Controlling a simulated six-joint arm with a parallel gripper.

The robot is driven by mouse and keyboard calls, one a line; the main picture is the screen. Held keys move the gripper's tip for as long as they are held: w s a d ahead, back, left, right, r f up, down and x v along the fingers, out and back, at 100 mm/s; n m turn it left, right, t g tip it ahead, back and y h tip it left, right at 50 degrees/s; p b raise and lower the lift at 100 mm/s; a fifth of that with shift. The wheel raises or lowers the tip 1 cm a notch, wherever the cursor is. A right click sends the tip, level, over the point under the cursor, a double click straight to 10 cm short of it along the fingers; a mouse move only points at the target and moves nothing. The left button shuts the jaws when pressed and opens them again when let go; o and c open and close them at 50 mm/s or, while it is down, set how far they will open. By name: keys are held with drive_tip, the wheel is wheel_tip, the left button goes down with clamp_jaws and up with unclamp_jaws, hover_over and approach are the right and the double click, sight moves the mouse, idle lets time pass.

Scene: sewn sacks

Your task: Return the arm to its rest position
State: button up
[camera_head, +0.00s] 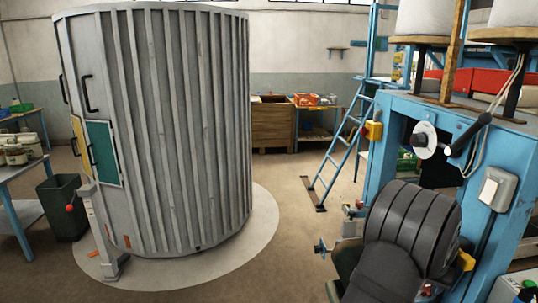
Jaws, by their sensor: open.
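My gripper is not visible in the head view, and no fingertips show anywhere. A dark, ribbed, rounded body (412,225) fills the lower right, with a smooth dark rounded part (385,275) in front of it. I cannot tell whether these belong to my arm. No sewn sack can be made out clearly. Whether anything is held cannot be seen.
A tall grey ribbed cylinder (180,130) stands left on a pale round floor patch (262,215). A blue machine frame (390,130) stands right, with a blue ladder (343,150) beside it. A dark bin (62,205) is left. The floor between is open.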

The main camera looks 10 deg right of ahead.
drive_tip(key=shift+s+a+r, duration=0.35)
drive_tip(key=shift+r, duration=0.3)
drive_tip(key=shift+s+a+r, duration=0.3)
drive_tip(key=shift+s+r, duration=0.05)
drive_tip(key=shift+r, duration=0.25)
drive_tip(key=s+a, duration=0.7)
drive_tip(key=s, duration=0.1)
drive_tip(key=w+a+r+m+h, duration=0.1)
drive_tip(key=w+r+m+h, duration=0.1)
drive_tip(key=w+m, duration=0.7)
drive_tip(key=shift+w+r, duration=0.7)
drive_tip(key=shift+w, duration=0.55)
drive_tip(key=shift+c, duration=0.2)
idle(0.4)
